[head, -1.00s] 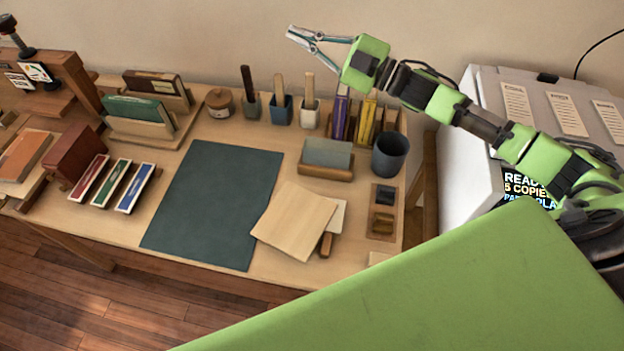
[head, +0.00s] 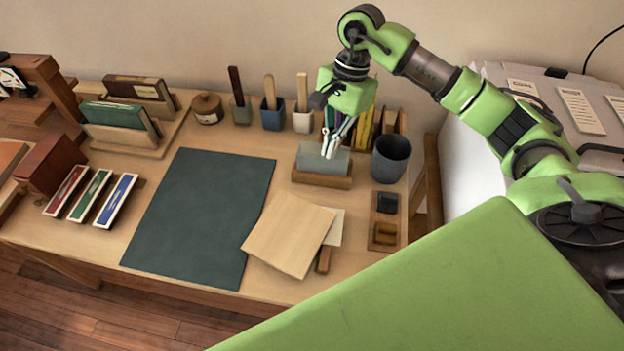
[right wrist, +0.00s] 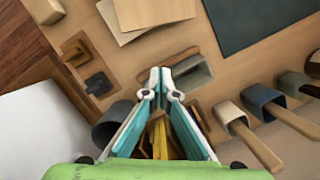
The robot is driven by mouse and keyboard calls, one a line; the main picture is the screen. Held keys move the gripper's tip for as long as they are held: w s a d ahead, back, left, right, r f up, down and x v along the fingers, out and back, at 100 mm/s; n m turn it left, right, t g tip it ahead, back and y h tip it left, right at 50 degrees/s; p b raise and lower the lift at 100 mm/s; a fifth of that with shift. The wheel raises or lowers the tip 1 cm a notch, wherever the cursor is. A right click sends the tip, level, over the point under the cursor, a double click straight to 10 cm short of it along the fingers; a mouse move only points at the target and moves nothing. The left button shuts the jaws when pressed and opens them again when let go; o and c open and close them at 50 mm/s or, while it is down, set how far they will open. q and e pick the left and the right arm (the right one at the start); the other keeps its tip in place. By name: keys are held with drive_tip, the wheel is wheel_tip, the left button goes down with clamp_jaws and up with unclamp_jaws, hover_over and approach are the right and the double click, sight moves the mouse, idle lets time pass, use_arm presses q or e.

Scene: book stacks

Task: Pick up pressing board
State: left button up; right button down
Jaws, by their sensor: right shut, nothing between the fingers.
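A pale, flat wooden board (head: 288,233), which I take as the pressing board, lies tilted across the right edge of the dark green mat (head: 200,215). It partly covers a cream sheet (head: 335,228) and a small brown-handled piece (head: 324,260). The board also shows at the top of the right wrist view (right wrist: 152,10). My left gripper is not in view.
A dark cup (head: 391,158) and a small wooden tray (head: 384,232) stand to the right of the board. Tool pots (head: 272,114) and upright books (head: 365,125) line the back. Three coloured boxes (head: 90,195) lie at left.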

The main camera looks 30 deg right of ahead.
sight(304, 202)
drive_tip(key=p+x, duration=0.2)
drive_tip(key=x, duration=0.7)
drive_tip(key=shift+s, duration=0.1)
drive_tip(key=a, duration=0.1)
drive_tip(key=a+p, duration=0.1)
drive_tip(key=s+a+p, duration=0.1)
drive_tip(key=shift+f, duration=0.3)
drive_tip(key=shift+s+a+f, duration=0.1)
drive_tip(key=shift+s+a, duration=0.1)
drive_tip(key=shift+a, duration=0.3)
drive_tip(key=shift+s+a+f+b, duration=0.15)
drive_tip(key=shift+a+b, duration=0.35)
drive_tip(key=shift+s+a, duration=0.2)
drive_tip(key=shift+a, duration=0.15)
